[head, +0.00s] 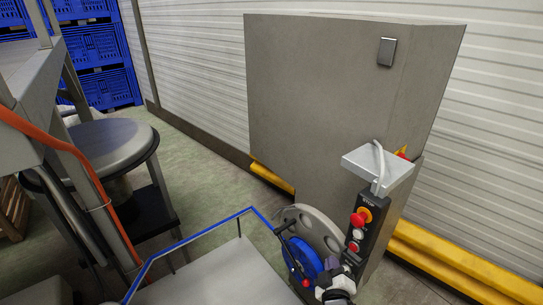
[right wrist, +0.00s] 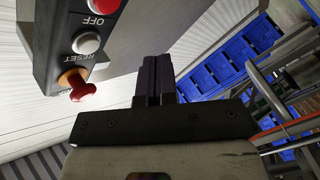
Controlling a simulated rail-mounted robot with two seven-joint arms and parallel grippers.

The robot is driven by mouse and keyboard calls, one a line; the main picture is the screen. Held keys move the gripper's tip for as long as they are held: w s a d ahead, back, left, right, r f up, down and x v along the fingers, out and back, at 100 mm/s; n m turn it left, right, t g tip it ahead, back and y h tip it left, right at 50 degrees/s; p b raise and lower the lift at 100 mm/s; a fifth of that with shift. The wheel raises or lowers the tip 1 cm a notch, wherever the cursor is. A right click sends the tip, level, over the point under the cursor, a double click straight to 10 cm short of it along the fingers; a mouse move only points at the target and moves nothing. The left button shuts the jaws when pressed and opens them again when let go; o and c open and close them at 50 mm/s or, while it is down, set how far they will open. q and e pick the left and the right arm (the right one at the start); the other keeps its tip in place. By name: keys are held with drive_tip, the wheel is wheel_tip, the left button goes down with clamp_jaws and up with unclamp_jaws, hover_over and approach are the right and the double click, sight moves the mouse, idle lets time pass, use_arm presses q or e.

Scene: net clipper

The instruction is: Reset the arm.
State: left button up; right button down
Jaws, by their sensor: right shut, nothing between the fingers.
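My right gripper (right wrist: 158,80) is shut and empty, its two dark fingers together in the right wrist view. The panel carries a red stop knob (head: 359,218) on a yellow ring, a pale button (head: 358,233) and a red button (head: 353,247). In the right wrist view the panel shows the pale RESET button (right wrist: 86,42), the OFF button (right wrist: 102,5) and the stop knob (right wrist: 76,85), left of the fingers and apart from them. My left gripper is out of view.
A large grey cabinet (head: 315,100) stands behind the panel. A grey disc with a blue wheel (head: 298,260) and a blue-edged tray (head: 215,275) are left of the right gripper. A yellow barrier (head: 450,262) runs along the wall. Blue crates (head: 95,47) are stacked at the back left.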

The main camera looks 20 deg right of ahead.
wheel_tip(320, 180, down, 4)
drive_tip(key=s+m+g+y, duration=0.1)
drive_tip(key=s+m+g, duration=0.2)
drive_tip(key=m+g, duration=0.15)
drive_tip(key=s+a+r+g+y+p, duration=0.25)
drive_tip(key=s+a, duration=0.25)
drive_tip(key=s, duration=0.5)
drive_tip(key=s+a+r+g+y+p, duration=0.25)
drive_tip(key=s+a+y+p, duration=0.2)
drive_tip(key=s, duration=0.45)
drive_tip(key=s+f+n+g+p, duration=0.1)
drive_tip(key=s+g+p, duration=0.1)
drive_tip(key=s, duration=0.8)
drive_tip(key=shift+s+f+n+h+p, duration=0.25)
drive_tip(key=shift+f+n+h+p, duration=0.1)
drive_tip(key=shift+p, duration=0.3)
drive_tip(key=shift+d+g, duration=0.1)
drive_tip(key=shift+g, duration=0.15)
